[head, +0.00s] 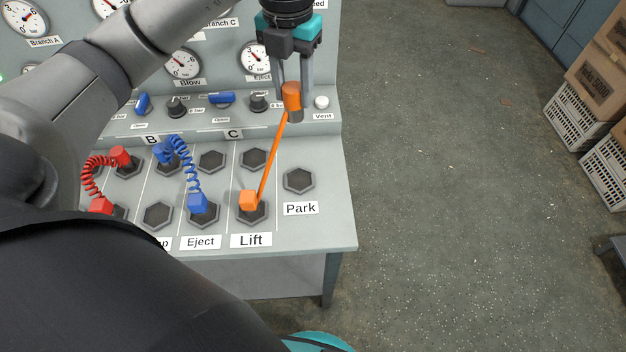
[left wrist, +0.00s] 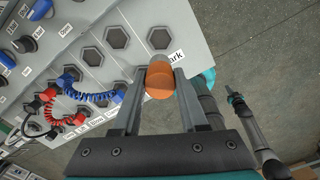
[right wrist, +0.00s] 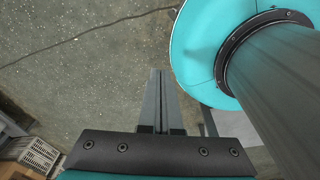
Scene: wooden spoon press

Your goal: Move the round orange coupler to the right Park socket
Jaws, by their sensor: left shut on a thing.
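The round orange coupler (head: 291,98) is held upright between the fingers of my left gripper (head: 293,88), above the back of the panel near the Vent knob. It also shows between the fingers in the left wrist view (left wrist: 159,80). An orange hose (head: 271,160) runs from it down to a square orange coupler (head: 249,199) at the Lift socket. The Park socket (head: 298,180), a dark hexagon at the panel's right end, is empty. The held coupler is apart from it. My right gripper (right wrist: 164,75) is shut and empty over the floor.
Red (head: 101,205) and blue (head: 198,203) couplers with coiled hoses occupy sockets at the left. Empty sockets (head: 254,159) lie in the back row. The gauge panel (head: 310,55) rises behind.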

